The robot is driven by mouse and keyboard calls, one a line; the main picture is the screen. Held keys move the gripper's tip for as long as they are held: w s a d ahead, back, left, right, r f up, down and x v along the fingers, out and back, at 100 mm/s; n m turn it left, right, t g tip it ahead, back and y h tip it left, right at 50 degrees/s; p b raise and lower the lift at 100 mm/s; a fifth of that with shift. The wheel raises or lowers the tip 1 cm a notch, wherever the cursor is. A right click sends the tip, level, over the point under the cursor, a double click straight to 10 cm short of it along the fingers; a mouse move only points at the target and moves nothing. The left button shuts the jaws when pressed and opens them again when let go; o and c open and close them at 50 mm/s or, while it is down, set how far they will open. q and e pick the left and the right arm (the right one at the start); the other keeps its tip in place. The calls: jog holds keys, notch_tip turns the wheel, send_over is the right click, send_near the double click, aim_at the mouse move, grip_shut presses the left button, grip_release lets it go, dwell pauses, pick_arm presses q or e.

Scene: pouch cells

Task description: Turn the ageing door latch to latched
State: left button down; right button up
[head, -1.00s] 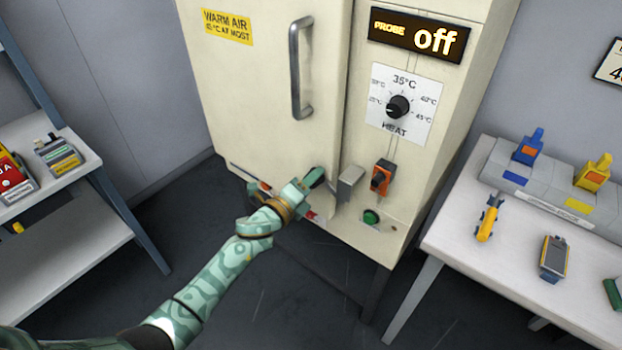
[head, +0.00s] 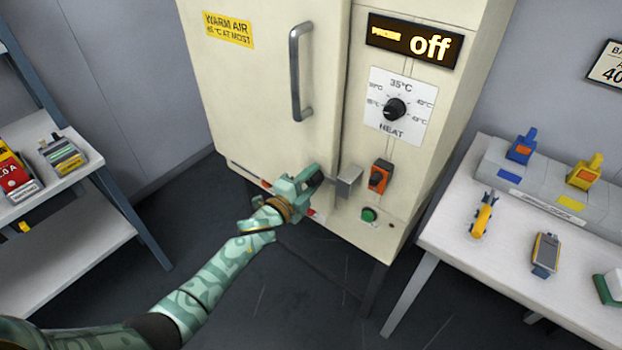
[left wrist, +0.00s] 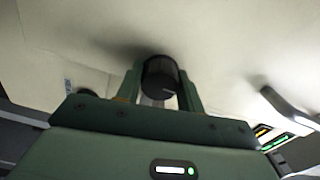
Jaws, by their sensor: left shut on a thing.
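The ageing door latch has a dark round knob (head: 317,178) low on the right edge of the cream cabinet door (head: 265,120). My left gripper (head: 311,176) is shut on this knob. In the left wrist view the dark knob (left wrist: 160,76) sits between the two green fingers. A grey metal catch block (head: 349,180) stands just right of the knob on the cabinet frame. A grey latch bar shows in part between knob and block, lying roughly level towards the block. Whether it sits fully in the block I cannot tell. My right gripper is not in view.
The door handle (head: 300,72) is above the latch. An orange rocker switch (head: 379,176) and a green button (head: 369,215) are right of the catch block. A white table (head: 455,228) with tools stands right, a shelf (head: 75,183) left. The door looks closed.

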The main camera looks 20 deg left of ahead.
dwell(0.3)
pick_arm(q)
jog(key=c, duration=0.9)
grip_release()
jog(key=p+v, duration=0.3)
jog(key=v, duration=1.3)
jog(key=shift+s+a, duration=0.1)
jog(key=shift+s, duration=0.05)
